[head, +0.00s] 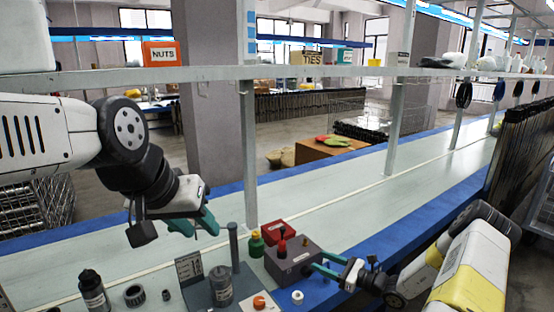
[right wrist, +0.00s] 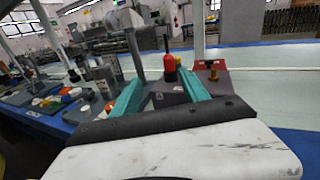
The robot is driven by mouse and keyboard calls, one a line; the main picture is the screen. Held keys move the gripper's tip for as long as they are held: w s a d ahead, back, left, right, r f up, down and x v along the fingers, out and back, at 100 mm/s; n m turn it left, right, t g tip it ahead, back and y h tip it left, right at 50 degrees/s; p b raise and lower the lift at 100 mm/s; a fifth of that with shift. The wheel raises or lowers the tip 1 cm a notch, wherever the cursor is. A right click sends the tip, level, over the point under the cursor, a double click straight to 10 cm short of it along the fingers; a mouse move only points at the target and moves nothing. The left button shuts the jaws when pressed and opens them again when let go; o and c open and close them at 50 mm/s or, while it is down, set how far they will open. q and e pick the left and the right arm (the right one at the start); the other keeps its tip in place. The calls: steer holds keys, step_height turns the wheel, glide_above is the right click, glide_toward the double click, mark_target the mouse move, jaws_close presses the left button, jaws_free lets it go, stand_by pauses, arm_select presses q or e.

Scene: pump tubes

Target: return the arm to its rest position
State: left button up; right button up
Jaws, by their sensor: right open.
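My left gripper (head: 197,230) has teal fingers and hangs above the bench at the left of the head view. Its fingers stand apart with nothing seen between them. My right gripper (head: 312,262) is low at the right, its two teal fingers apart and pointing left at the grey box (head: 298,268). In the right wrist view the right gripper (right wrist: 160,80) is open, with the grey box (right wrist: 167,98) showing between and beyond its fingers. I cannot tell whether the fingertips touch the box.
The bench behind (head: 340,190) is clear.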

steer(key=s+a+r+n+g+h, duration=0.1)
steer(key=s+a+r+n+g, duration=0.15)
steer(key=s+r+n, duration=0.35)
steer(key=s+a+r+n+g+h, duration=0.15)
steer(key=r+n+g, duration=0.25)
steer(key=r, duration=0.4)
steer(key=s+a+r+n+g+h, duration=0.1)
steer(key=s+a+r+n+g, duration=0.25)
steer(key=r, duration=0.35)
steer(key=s+d+r+n+t+h, duration=0.2)
steer(key=s+r+n+t+h, duration=0.1)
steer(key=s+r, duration=0.5)
steer(key=s+d+r+n+t+h, duration=0.3)
steer(key=s+r+n+h, duration=0.2)
steer(key=s+r+n, duration=0.3)
steer(key=s, duration=0.3)
steer(key=shift+s+d+h, duration=0.25)
steer(key=shift+d+h, duration=0.05)
steer(key=shift+h, duration=0.05)
